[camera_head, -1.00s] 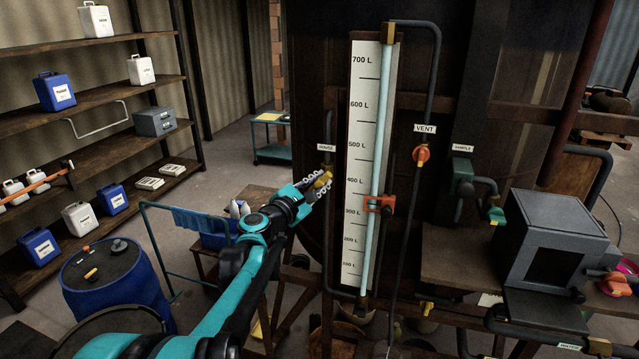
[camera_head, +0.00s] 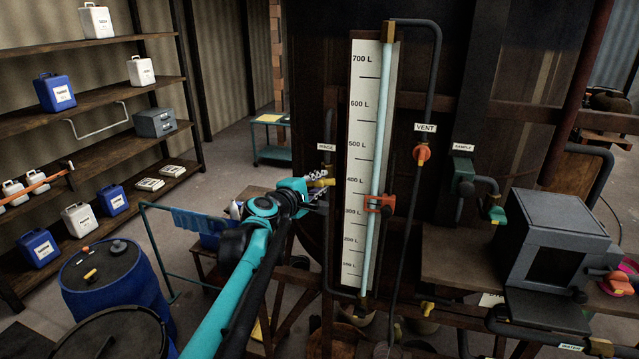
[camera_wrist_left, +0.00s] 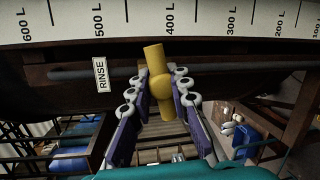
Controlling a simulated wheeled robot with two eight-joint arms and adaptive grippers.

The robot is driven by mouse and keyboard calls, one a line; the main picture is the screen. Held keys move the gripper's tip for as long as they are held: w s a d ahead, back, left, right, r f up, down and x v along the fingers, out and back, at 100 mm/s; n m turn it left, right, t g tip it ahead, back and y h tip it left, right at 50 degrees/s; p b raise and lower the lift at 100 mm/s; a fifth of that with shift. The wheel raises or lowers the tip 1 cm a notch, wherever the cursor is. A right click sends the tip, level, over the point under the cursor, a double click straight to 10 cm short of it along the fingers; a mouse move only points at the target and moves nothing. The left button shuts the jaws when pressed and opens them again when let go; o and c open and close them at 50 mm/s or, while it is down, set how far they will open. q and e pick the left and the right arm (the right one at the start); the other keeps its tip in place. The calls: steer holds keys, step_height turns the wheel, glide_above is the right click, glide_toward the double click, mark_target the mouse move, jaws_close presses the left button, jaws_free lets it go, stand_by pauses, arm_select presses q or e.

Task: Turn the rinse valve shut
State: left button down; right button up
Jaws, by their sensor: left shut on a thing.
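The rinse valve's yellow handle (camera_head: 324,183) is at the left of the level gauge, below the small RINSE label (camera_head: 325,147). My left gripper (camera_head: 317,184) is at the handle, its arm reaching up from the bottom. In the left wrist view the yellow handle (camera_wrist_left: 155,83) sits between the two fingers (camera_wrist_left: 160,92), which are shut on it. There the handle lies across the dark pipe (camera_wrist_left: 95,73) beside the RINSE label (camera_wrist_left: 101,75). The valve body is mostly hidden behind the handle and fingers. My right gripper is not in view.
The gauge board (camera_head: 357,150) stands just right of the handle. The red-orange VENT valve (camera_head: 421,153) and green SAMPLE valve (camera_head: 495,213) are farther right. A blue drum (camera_head: 115,285) and blue-green rail (camera_head: 160,250) stand left of my arm.

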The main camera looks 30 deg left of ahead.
arm_select(q)
steer(key=shift+d+f+m+y, duration=0.2)
steer(key=shift+m+y, duration=0.1)
steer(key=shift+m, duration=0.6)
steer(key=c, duration=1.4)
jaws_free()
steer(key=shift+a, duration=0.15)
steer(key=shift+r, duration=0.1)
steer(key=s, duration=0.4)
steer(key=s+r, duration=0.1)
steer(key=s, duration=0.2)
steer(key=s+d+r, duration=0.1)
steer(key=s, duration=0.3)
steer(key=shift+s+r, duration=0.1)
steer(key=shift+s, duration=0.25)
steer(key=shift+a, duration=0.1)
